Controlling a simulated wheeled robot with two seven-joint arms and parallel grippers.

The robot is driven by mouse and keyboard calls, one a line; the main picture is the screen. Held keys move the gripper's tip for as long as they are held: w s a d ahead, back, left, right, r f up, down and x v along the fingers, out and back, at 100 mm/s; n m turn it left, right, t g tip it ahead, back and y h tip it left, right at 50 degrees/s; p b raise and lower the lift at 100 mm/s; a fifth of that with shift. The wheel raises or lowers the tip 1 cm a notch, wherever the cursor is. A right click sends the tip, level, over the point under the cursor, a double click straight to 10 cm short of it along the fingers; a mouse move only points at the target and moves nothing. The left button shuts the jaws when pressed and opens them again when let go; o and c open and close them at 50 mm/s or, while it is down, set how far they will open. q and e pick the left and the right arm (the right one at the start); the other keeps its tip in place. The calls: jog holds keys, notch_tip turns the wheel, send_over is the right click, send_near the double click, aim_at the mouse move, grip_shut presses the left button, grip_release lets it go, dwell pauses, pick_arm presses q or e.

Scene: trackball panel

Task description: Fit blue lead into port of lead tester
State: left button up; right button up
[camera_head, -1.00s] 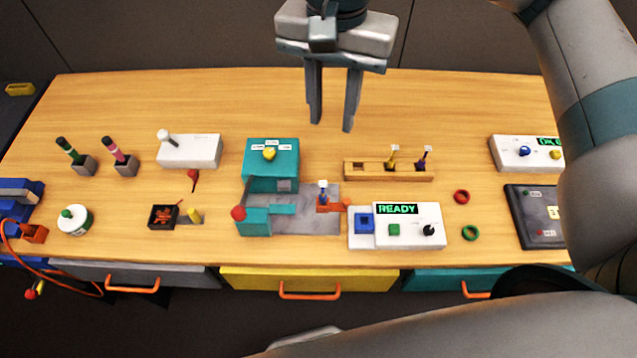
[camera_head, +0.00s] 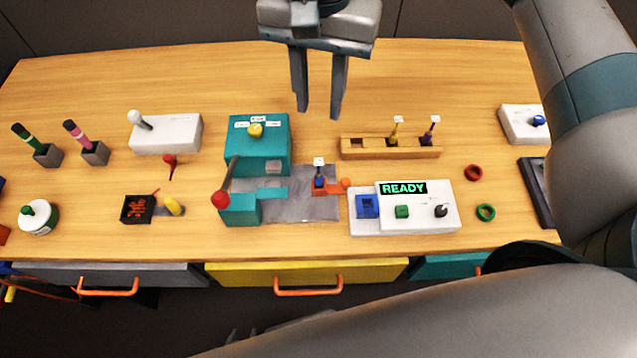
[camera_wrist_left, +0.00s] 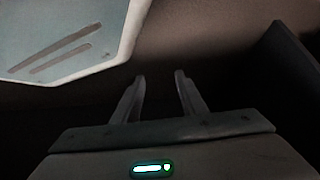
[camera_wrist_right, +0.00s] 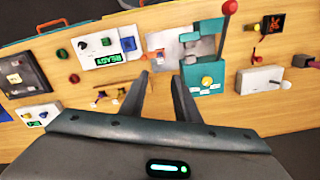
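The blue lead (camera_head: 319,181), with a white tag on top, stands upright at the orange holder on the grey plate of the teal press. The lead tester (camera_head: 450,207) is a white box reading READY, with a blue square port (camera_head: 367,206) at its left. The tester also shows in the right wrist view (camera_wrist_right: 88,47). My right gripper (camera_head: 318,112) is open and empty, above the back of the bench, away from lead and tester. My left gripper (camera_wrist_left: 158,78) is open and empty in a dark area; in the head view it is mostly hidden behind my arm.
A wooden rack (camera_head: 365,150) holds a yellow and a purple lead behind the tester. The teal press (camera_head: 272,150) has a red-knobbed lever (camera_head: 220,199). Red (camera_head: 473,172) and green (camera_head: 486,212) rings lie right of the tester. The bench's back strip is clear.

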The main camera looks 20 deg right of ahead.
aim_at(319, 162)
pick_arm(q)
jog(key=shift+w+d+r, duration=0.15)
jog(key=shift+w+d, duration=0.05)
jog(key=shift+w, duration=0.25)
pick_arm(e)
jog(key=shift+f, duration=0.25)
pick_arm(q)
jog(key=shift+s, duration=0.1)
pick_arm(e)
jog(key=shift+f, duration=0.1)
